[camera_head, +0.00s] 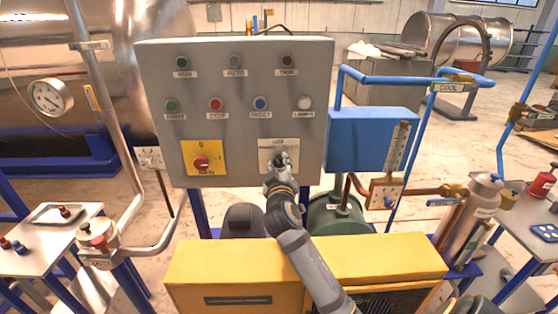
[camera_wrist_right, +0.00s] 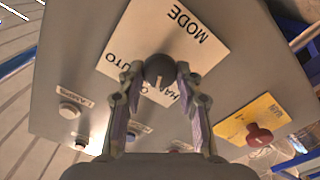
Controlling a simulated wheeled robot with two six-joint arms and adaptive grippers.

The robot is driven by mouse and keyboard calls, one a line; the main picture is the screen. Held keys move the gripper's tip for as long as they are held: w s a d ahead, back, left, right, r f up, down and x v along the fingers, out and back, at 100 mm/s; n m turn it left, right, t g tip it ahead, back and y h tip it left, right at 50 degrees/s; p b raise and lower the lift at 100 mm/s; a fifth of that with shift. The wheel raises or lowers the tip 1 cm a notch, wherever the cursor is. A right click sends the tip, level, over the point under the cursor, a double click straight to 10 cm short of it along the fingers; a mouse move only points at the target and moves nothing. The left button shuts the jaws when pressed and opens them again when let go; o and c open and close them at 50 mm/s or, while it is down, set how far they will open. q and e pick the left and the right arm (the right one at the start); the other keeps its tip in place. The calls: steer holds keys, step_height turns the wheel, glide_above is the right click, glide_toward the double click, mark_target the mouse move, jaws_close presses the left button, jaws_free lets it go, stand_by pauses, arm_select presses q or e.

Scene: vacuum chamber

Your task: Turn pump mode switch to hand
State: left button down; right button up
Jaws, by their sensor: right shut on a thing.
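The pump mode switch is a dark round knob (camera_wrist_right: 160,70) on a pale plate marked MODE (camera_wrist_right: 185,28), low on the grey panel. In the right wrist view the plate appears turned, with parts of AUTO and HAND legible. My right gripper (camera_wrist_right: 158,76) is shut on the knob, one finger on each side. A small pale mark shows at the knob's lower edge; I cannot tell exactly which position it points to. In the head view my right gripper (camera_head: 281,162) covers the knob and the lower plate (camera_head: 268,147). My left gripper is not in view.
The grey control panel (camera_head: 240,128) carries several buttons and lamps above the switch. A red rotary switch (camera_head: 203,163) on a yellow plate is to its left. A blue box (camera_head: 358,138) with pipes is to the right. A yellow housing (camera_head: 235,262) stands below, under my arm.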

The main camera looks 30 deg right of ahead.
steer(key=shift+n+p, duration=0.85)
steer(key=shift+n, duration=0.95)
steer(key=o, duration=1.1)
steer(key=shift+s+a+f, duration=0.1)
steer(key=shift+s+a, duration=0.05)
steer(key=v, duration=0.7)
